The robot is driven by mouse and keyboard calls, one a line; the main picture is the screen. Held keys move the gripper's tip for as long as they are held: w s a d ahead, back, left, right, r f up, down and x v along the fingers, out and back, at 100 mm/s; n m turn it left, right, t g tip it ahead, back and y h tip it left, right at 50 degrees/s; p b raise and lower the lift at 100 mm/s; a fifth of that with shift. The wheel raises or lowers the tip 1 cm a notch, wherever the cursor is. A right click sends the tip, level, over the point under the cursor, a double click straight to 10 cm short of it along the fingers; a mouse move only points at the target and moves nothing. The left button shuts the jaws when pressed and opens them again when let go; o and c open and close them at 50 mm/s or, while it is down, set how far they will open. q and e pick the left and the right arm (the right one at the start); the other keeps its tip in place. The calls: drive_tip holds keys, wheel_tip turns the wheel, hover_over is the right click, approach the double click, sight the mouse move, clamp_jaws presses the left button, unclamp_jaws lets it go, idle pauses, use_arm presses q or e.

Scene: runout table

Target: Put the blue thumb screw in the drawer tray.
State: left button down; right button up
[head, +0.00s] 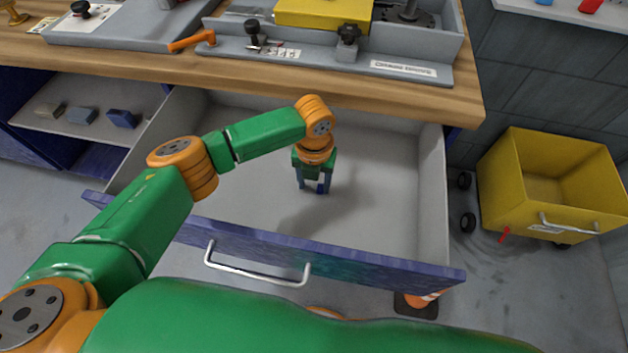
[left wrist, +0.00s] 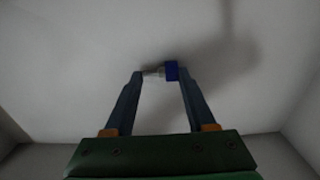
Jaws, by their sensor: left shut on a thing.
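My left gripper (head: 314,187) points down inside the open drawer tray (head: 392,190), which has a pale grey inside and a blue front with a silver handle. In the left wrist view the fingertips of my left gripper (left wrist: 160,75) are shut on the blue thumb screw (left wrist: 171,70). Its blue head is by the right finger and its metal shank points towards the left finger. The pale tray bottom (left wrist: 70,60) is behind it. Whether the screw touches the bottom I cannot tell. In the head view the screw is too small to make out between the fingers. My right gripper is out of view.
The wooden bench (head: 462,100) with grey machine parts overhangs the back of the drawer. A shelf with several small blocks (head: 82,115) is at the left. A yellow bin (head: 500,190) stands right of the drawer. The tray around my gripper is bare.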

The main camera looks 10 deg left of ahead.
sight(314, 188)
use_arm(q)
drive_tip(key=shift+f, duration=0.15)
drive_tip(key=shift+c, duration=1.1)
unclamp_jaws()
wheel_tip(314, 188, up, 12)
drive_tip(key=shift+r+p, duration=0.2)
drive_tip(key=shift+p, duration=0.1)
